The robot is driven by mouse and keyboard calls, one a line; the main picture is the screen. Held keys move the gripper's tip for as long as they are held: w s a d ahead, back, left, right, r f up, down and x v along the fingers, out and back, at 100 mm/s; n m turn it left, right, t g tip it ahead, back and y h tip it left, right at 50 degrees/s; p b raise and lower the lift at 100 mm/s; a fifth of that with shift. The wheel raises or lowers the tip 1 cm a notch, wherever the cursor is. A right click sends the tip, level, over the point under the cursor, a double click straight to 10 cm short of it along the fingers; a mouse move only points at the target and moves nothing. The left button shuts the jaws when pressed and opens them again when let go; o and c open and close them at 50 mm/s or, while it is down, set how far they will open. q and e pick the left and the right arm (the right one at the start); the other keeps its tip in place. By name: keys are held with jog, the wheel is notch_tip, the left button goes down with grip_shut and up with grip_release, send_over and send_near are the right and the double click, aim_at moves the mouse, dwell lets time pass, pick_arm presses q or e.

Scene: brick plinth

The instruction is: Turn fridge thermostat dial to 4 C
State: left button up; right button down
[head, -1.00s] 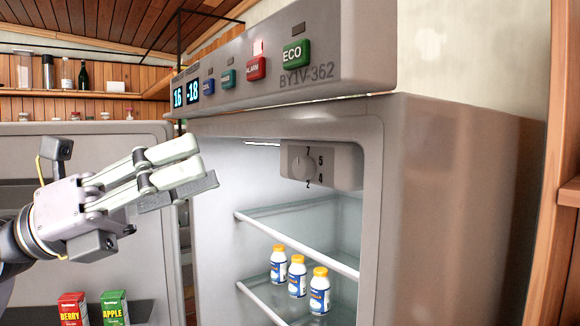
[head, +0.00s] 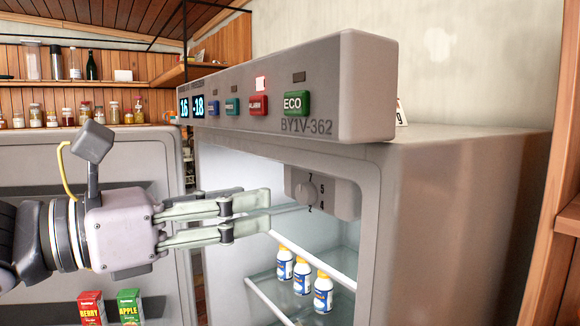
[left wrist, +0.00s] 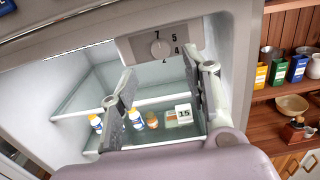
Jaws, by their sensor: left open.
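The thermostat dial (head: 306,192) is a round grey knob on a grey housing (head: 346,199) under the fridge's inner top, with numbers such as 7, 5, 4 and 2 around it. The dial also shows in the left wrist view (left wrist: 160,48), ahead of the fingers. I cannot tell which number it points to. My left gripper (head: 268,212) is open and empty, at the fridge opening, left of and a little below the dial in the head view. In the left wrist view its fingers (left wrist: 160,90) stand apart, with no contact on the dial. My right gripper is not in view.
The open fridge door (head: 60,230) is at left, with cartons (head: 91,308) on its rack. White bottles with caps (head: 302,280) stand on a glass shelf. The control panel (head: 330,75) juts out above. A small box marked 15 (left wrist: 184,113) shows low inside the fridge.

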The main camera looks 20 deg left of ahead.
aim_at(301, 193)
pick_arm(q)
jog(key=p+x, duration=0.3)
jog(key=x, duration=0.4)
jog(key=shift+r, duration=0.1)
jog(key=shift+w+d, duration=0.2)
jog(key=shift+w, duration=0.05)
grip_shut()
